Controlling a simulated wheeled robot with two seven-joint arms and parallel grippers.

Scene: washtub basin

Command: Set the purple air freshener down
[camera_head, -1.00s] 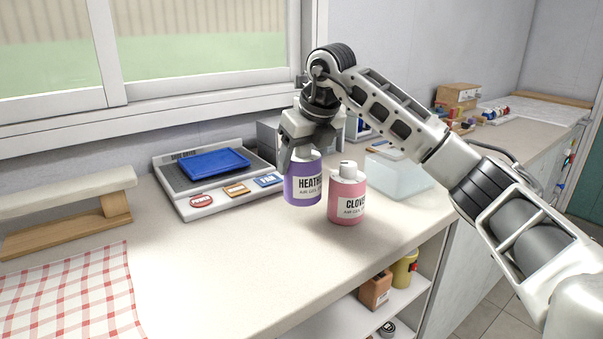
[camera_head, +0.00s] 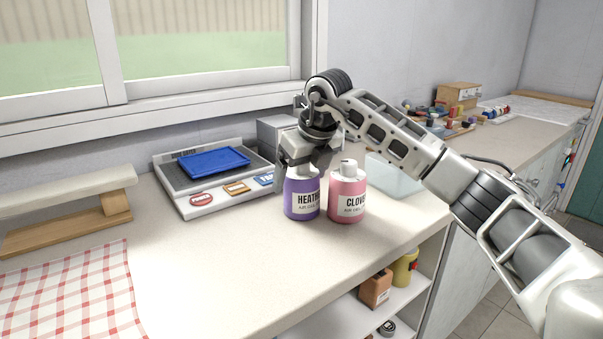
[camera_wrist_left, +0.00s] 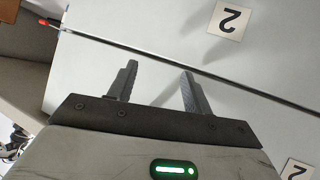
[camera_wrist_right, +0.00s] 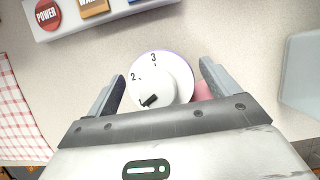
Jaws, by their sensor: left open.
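The purple air freshener (camera_head: 302,202) stands upright on the counter, its label starting "HEATH". The pink air freshener (camera_head: 347,203), labelled "CLOV…", stands close to its right. My right gripper (camera_wrist_right: 161,72) is open around the purple one, with one finger on each side. In the right wrist view the white top of the purple air freshener (camera_wrist_right: 160,82) lies between the fingers, with a narrow gap by the right finger. In the head view the right gripper (camera_head: 302,170) hides the top. My left gripper (camera_wrist_left: 160,72) is open and empty.
A scale-like device (camera_head: 190,209) with a blue tray (camera_head: 214,161) stands behind and left. A clear box (camera_head: 395,178) is behind and right. A checked cloth (camera_head: 75,295) lies at front left. The counter between cloth and bottles is clear.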

